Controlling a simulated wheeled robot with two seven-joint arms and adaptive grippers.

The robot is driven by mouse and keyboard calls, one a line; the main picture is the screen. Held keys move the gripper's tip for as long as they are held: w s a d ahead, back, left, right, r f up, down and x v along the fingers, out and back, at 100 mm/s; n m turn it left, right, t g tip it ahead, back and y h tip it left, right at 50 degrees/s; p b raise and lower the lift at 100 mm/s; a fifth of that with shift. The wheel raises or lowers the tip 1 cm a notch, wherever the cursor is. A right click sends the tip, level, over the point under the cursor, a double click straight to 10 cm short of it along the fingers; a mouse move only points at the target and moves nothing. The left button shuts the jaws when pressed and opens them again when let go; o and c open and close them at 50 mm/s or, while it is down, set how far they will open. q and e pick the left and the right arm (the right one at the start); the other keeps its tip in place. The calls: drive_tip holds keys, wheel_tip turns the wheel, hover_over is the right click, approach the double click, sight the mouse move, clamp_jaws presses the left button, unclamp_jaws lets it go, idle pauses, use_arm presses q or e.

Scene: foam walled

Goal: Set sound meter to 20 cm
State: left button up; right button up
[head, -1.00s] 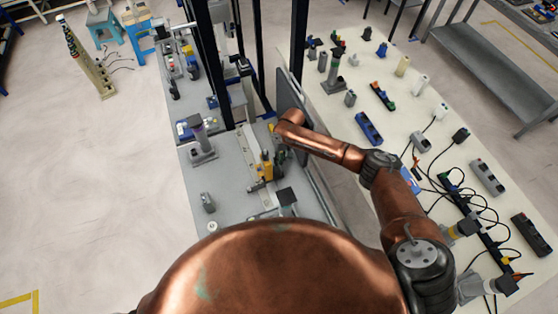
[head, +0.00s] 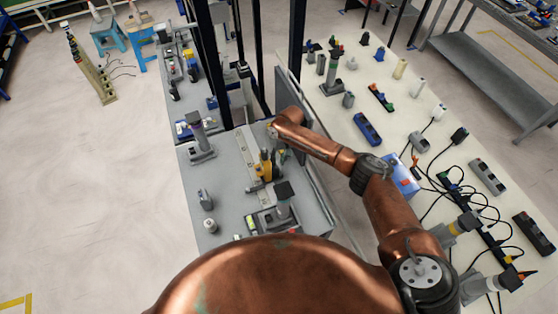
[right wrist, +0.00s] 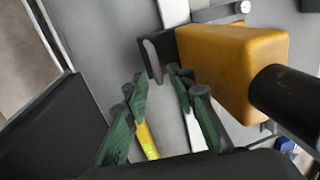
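A yellow block with black parts (head: 265,165), which looks like the sound meter, stands on a pale rail on the grey bench. In the right wrist view the yellow block (right wrist: 230,65) is large, with a black cylinder on its right and a dark plate with a grey tab (right wrist: 152,55) on its left. My right gripper (head: 280,150) is just beside it. In the right wrist view its green fingers (right wrist: 158,85) are apart, just short of the dark plate, with nothing visibly held. Scale markings are not readable. My left gripper is not in view.
A dark upright panel (head: 290,105) stands close behind my right forearm. A dark-topped grey device (head: 284,200) sits on the near bench. Black posts rise at the bench's back. A cream table (head: 375,150) with several devices and cables lies to the right.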

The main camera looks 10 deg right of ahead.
drive_tip(key=shift+d, duration=0.1)
drive_tip(key=shift+r, duration=0.3)
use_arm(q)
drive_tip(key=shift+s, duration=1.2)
use_arm(e)
wheel_tip(320, 180, up, 11)
drive_tip(key=d, duration=0.2)
drive_tip(key=shift+w, duration=0.3)
drive_tip(key=shift+d+r, duration=0.1)
drive_tip(key=shift+r, duration=0.05)
